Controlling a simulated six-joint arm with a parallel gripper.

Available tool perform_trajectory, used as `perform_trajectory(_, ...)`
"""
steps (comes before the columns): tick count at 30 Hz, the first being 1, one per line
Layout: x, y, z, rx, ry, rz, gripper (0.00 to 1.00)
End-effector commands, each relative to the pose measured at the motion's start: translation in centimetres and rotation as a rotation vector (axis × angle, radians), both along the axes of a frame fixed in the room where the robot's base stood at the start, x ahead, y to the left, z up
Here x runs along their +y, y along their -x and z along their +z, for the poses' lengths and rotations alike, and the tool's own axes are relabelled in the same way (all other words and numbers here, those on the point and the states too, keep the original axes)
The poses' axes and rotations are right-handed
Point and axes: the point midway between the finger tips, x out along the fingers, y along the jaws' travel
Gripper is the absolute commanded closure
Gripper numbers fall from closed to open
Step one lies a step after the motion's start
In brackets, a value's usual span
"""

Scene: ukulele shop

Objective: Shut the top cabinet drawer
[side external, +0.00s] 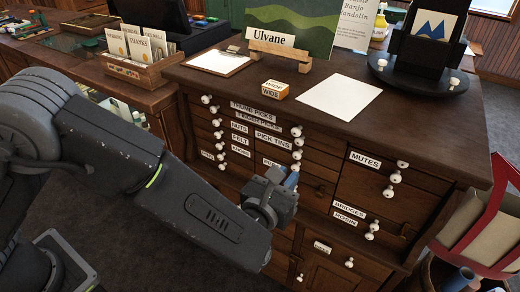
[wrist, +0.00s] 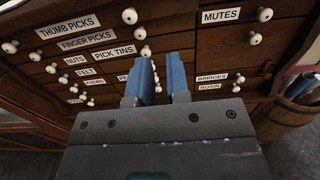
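The dark wooden cabinet (side external: 420,140) has several small labelled drawers with white knobs. The top drawer, labelled THUMB PICKS (side external: 252,108), also shows at the upper left of the wrist view (wrist: 88,22). I cannot tell clearly how far it stands out from the cabinet front. My gripper (side external: 290,181) is in front of the middle drawers, below the top drawer. In the wrist view its blue fingers (wrist: 161,62) have a narrow gap with nothing between them. My arm hides some lower left drawers in the side view.
The cabinet top holds a clipboard (side external: 218,63), a small WIDE box (side external: 275,90), a white sheet (side external: 339,95), a sign and a black stand (side external: 415,80). A card box (side external: 140,70) stands on the left counter.

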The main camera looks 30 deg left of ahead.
Motion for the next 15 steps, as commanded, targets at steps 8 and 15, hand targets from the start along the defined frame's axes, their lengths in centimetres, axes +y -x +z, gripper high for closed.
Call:
perform_trajectory(8,7.7,-0.8,-6.6,0.354,0.134,0.183,0.57)
perform_trajectory(15,16.1,4.0,-15.3,0.882,0.647,0.513,0.47)
